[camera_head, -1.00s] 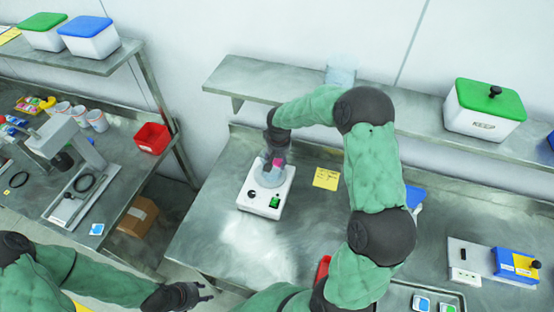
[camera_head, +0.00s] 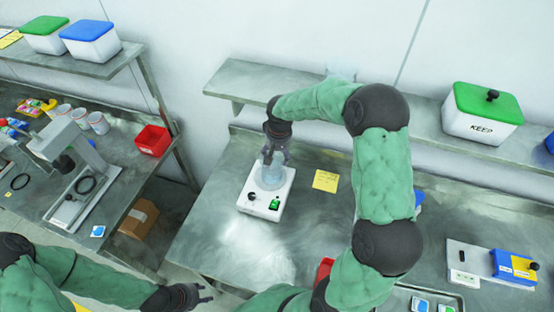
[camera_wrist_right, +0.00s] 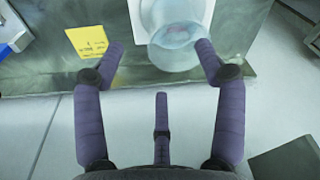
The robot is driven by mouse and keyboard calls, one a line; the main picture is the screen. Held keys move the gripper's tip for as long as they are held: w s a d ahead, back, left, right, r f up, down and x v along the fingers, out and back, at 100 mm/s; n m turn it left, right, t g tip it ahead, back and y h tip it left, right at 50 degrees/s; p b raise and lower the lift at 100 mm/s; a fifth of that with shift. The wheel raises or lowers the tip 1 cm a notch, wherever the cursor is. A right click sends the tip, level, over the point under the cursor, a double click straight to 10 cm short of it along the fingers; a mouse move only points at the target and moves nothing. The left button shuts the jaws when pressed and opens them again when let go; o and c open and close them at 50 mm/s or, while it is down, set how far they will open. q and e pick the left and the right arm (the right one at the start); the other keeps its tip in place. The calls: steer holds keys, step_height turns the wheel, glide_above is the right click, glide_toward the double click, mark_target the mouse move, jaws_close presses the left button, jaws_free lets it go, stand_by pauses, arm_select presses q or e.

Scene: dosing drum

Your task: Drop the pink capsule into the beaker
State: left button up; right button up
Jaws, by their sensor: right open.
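The clear beaker (camera_head: 271,178) stands on a white stirrer plate at the middle of the bench in the head view. It also shows in the right wrist view (camera_wrist_right: 173,52). A small pink shape, the pink capsule (camera_wrist_right: 179,34), shows inside the beaker in the right wrist view, blurred by the glass. My right gripper (camera_head: 274,160) is just above the beaker, pointing down. My left gripper (camera_head: 205,293) is low at the front left, fingers apart and empty, away from the beaker.
The white stirrer plate (camera_head: 257,203) has a black knob and a green switch. A yellow note (camera_head: 325,181) lies to its right. A shelf (camera_head: 240,85) runs behind, with a green-lidded box (camera_head: 482,115) and a clear vessel (camera_head: 342,71). The bench in front of the plate is clear.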

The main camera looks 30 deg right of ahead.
step_height(320, 180, up, 7)
steer(key=s+a+f+y, duration=0.1)
steer(key=s+a+f, duration=0.3)
steer(key=a+f, duration=0.3)
steer(key=s+a+f+n+y, duration=0.1)
steer(key=s+a+f, duration=0.4)
steer(key=f, duration=0.5)
steer(key=s+a+f+y, duration=0.2)
steer(key=s+a+f, duration=0.3)
steer(key=a+f, duration=0.3)
steer(key=shift+s+a+f+n+g, duration=0.2)
steer(key=shift+a+f+n+g, duration=0.2)
steer(key=s+a+f, duration=0.1)
steer(key=s, duration=0.1)
steer(key=s+a+f, duration=0.1)
steer(key=s, duration=0.2)
steer(key=s+a+f, duration=0.1)
steer(key=s, duration=0.2)
steer(key=shift+f, duration=0.3)
steer(key=shift+s, duration=0.25)
